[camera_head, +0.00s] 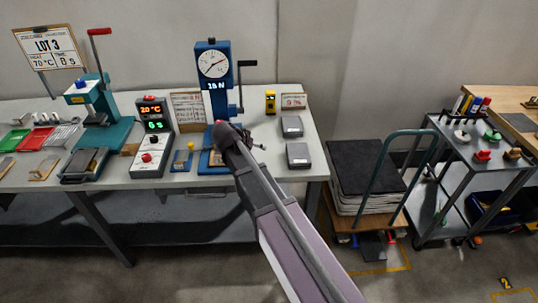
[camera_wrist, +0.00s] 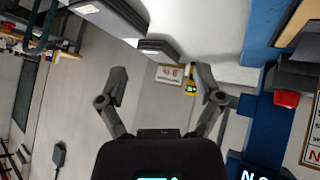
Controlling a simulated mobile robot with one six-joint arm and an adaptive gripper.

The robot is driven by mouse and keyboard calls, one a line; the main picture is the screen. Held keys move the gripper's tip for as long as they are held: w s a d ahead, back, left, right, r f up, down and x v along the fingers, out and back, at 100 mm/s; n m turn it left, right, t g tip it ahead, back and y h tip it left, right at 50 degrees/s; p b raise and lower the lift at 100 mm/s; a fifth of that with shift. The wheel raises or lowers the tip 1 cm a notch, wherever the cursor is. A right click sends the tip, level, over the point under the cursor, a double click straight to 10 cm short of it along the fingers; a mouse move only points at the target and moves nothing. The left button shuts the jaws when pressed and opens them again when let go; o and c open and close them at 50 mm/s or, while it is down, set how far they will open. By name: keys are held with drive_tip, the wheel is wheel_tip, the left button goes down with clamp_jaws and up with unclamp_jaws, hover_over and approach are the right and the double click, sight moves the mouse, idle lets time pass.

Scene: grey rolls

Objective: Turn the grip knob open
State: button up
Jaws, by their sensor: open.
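The force tester (camera_head: 212,95) is a blue column with a round dial, a lit display and a side crank. My arm covers much of its lower part in the head view. In the wrist view, the blue column (camera_wrist: 262,40) runs down the right side and carries a grey block with a red knob (camera_wrist: 287,99). I cannot tell for sure that this is the grip knob. My gripper (camera_wrist: 162,84) is open with nothing between its fingers, and the red knob lies to the right of them, apart. In the head view, my gripper (camera_head: 248,140) is beside the tester's lower right.
A control box (camera_head: 152,140) and a press (camera_head: 100,110) stand left on the bench. Two grey blocks (camera_head: 298,154) and a yellow device (camera_head: 270,102) lie right of the tester. A platform cart (camera_head: 365,170) and a tool trolley (camera_head: 470,150) stand further right.

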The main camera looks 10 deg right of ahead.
drive_tip(key=s+d+g+y+p, duration=0.1)
drive_tip(key=s+d, duration=0.3)
drive_tip(key=d, duration=0.1)
drive_tip(key=shift+s+f+n+g, duration=0.15)
drive_tip(key=shift+f+n+g, duration=0.15)
drive_tip(key=shift+f+g, duration=0.1)
drive_tip(key=shift+s, duration=0.1)
drive_tip(key=s+d+n+g+y+p, duration=0.1)
drive_tip(key=s+d, duration=0.3)
drive_tip(key=s, duration=0.5)
drive_tip(key=s+d+n+g+y+p, duration=0.1)
drive_tip(key=s+d+n+g+y, duration=0.1)
drive_tip(key=s, duration=0.6)
drive_tip(key=d+g+y, duration=0.1)
drive_tip(key=d+y, duration=0.1)
drive_tip(key=d, duration=0.1)
drive_tip(key=shift+s+f+n, duration=0.25)
drive_tip(key=shift+s+n, duration=0.1)
drive_tip(key=shift+n, duration=0.05)
